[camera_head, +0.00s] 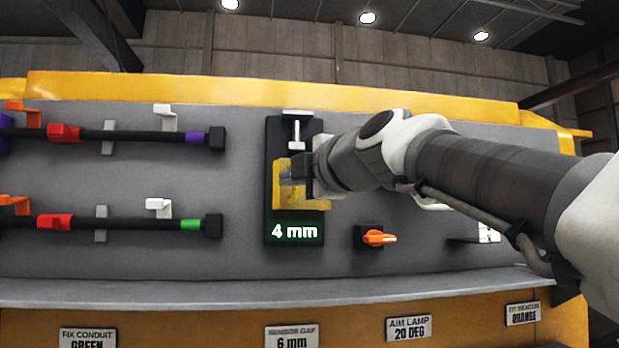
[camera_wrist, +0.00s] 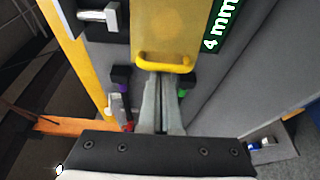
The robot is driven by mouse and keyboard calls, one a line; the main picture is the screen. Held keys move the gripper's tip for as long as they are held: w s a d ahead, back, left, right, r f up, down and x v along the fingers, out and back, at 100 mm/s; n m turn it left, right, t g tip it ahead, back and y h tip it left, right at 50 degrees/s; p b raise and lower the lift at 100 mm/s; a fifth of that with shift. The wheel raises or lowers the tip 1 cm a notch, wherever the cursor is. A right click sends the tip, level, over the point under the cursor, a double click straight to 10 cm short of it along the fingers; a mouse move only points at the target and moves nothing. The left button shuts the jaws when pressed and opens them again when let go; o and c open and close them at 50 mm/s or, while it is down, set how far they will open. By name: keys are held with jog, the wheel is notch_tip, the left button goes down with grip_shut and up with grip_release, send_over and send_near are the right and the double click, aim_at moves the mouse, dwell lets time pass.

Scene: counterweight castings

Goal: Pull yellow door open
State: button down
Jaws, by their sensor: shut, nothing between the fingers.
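The yellow door (camera_head: 282,172) is a small plate on a black panel, partly hidden behind my gripper in the head view. In the wrist view it is a flat yellow plate (camera_wrist: 163,28) with a yellow bar handle (camera_wrist: 165,63) along its near edge. My gripper (camera_head: 290,178) is at the door. In the wrist view its two fingers (camera_wrist: 158,76) lie side by side, shut and empty, with their tips at the bar. I cannot tell whether they touch the bar or reach behind it.
The black panel (camera_head: 274,150) has a silver T-shaped part (camera_head: 295,128) above the door and a green "4 mm" display (camera_head: 295,232) below. An orange knob (camera_head: 378,238) is at lower right. Two dark bars with red clips are at left. A grey ledge (camera_head: 300,292) runs below.

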jog(key=shift+s+d+f+n+y+b, duration=0.15)
jog(key=shift+d+n+y+b, duration=0.4)
jog(key=shift+b, duration=0.4)
jog(key=shift+g, duration=0.3)
